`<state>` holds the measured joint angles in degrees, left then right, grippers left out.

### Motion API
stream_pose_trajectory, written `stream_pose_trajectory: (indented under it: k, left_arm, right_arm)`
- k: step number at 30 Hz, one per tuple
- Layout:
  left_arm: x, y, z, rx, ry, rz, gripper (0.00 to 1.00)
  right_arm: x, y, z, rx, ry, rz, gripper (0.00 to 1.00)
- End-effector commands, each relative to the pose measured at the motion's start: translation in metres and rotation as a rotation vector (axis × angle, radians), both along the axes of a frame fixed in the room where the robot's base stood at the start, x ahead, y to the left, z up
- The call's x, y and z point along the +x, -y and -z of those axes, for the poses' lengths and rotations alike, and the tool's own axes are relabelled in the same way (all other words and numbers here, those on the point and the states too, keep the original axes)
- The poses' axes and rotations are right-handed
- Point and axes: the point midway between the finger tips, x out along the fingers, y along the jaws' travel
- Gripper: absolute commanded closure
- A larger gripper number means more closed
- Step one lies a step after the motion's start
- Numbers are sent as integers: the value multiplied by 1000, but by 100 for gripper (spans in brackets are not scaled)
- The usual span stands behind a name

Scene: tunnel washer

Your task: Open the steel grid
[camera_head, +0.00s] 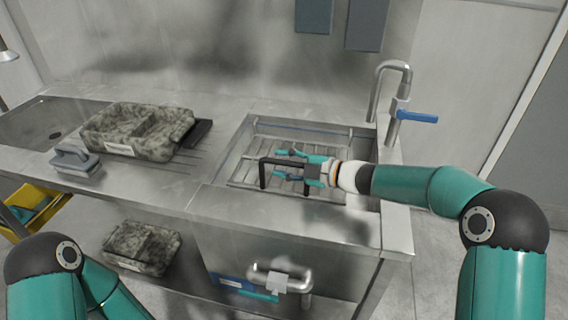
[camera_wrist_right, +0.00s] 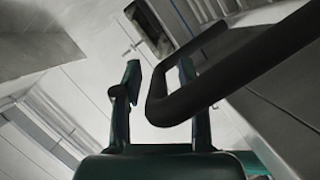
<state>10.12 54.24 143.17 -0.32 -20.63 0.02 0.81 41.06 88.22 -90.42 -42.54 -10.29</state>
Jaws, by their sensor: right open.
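The steel grid (camera_head: 243,171) lies in the sink basin at the right part of the steel counter, and it looks closed and flat. A black angular handle (camera_head: 262,175) stands up from it. My right gripper (camera_head: 284,164) reaches in from the right and is open at the handle. In the right wrist view, the handle's black bar (camera_wrist_right: 240,75) crosses in front of one finger, and its corner shows between the two fingertips (camera_wrist_right: 163,85). I cannot tell whether the fingers touch the bar.
A tap (camera_head: 389,85) with a blue lever stands behind the sink's right corner. A mottled grey tray (camera_head: 140,128) and a grey brush-like tool (camera_head: 76,160) sit on the counter to the left. Another mottled tray (camera_head: 142,247) is below. A pipe (camera_head: 303,285) is under the sink.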

Motion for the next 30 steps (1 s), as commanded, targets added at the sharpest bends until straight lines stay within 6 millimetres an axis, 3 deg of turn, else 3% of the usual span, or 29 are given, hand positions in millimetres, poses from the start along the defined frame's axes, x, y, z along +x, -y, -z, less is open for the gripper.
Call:
stream_pose_trajectory:
  k: [8, 16, 30]
  left_arm:
    - [0, 0, 0, 0, 0, 0, 60]
    - [0, 0, 0, 0, 0, 0, 60]
    - [0, 0, -4, 0, 0, 0, 60]
  right_arm:
    - [1, -1, 1, 0, 0, 0, 59]
    - [1, -1, 1, 0, 0, -1, 100]
    - [1, -2, -1, 1, -5, -3, 100]
